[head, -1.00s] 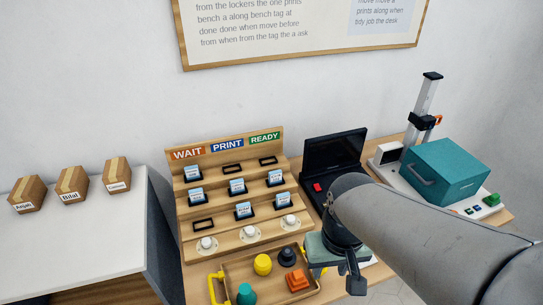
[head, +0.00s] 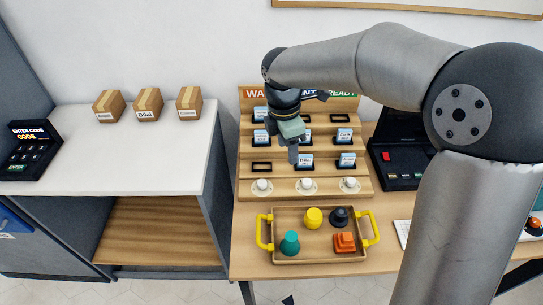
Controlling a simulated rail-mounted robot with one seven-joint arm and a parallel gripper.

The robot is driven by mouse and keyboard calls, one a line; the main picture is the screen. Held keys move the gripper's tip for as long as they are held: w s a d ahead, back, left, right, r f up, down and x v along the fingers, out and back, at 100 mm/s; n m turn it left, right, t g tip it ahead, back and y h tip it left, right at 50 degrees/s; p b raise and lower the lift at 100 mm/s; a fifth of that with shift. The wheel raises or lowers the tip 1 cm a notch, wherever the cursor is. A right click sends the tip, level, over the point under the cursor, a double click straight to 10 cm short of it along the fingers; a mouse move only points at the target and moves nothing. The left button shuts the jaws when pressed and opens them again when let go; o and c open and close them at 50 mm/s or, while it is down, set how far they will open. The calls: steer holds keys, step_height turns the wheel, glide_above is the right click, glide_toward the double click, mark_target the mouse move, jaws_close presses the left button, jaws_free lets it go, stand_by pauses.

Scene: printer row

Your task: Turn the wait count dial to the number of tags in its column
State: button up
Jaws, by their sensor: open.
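The wait count dial (head: 262,186) is the left white knob on a pale round base, on the lowest step of the wooden tag board (head: 371,186). Its setting is too small to read. Above it, the WAIT column holds an upper tag (head: 260,114) and a middle tag (head: 261,138), with an empty black holder (head: 262,168) below them. My gripper (head: 293,156) is open and points down in front of the PRINT column, up and right of the dial and apart from it. It hides part of that column and of the header.
The PRINT dial (head: 306,186) and READY dial (head: 350,184) sit to the right on the same step. A wooden tray (head: 300,257) with yellow handles and several coloured pieces stands in front of the board. Small boxes (head: 147,104) stand on the white counter (head: 165,170) at left.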

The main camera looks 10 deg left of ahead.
mark_target(262, 183)
steer(key=w+a+f+n+y, duration=0.1)
steer(key=w+a+f+n, duration=0.15)
steer(key=a+n, duration=0.45)
steer(key=shift+m, duration=0.5)
steer(key=f, duration=1.6)
steer(key=shift+w+a+f, duration=0.25)
steer(key=shift+w+f, duration=0.05)
steer(key=shift+f, duration=0.05)
steer(key=c, duration=1)
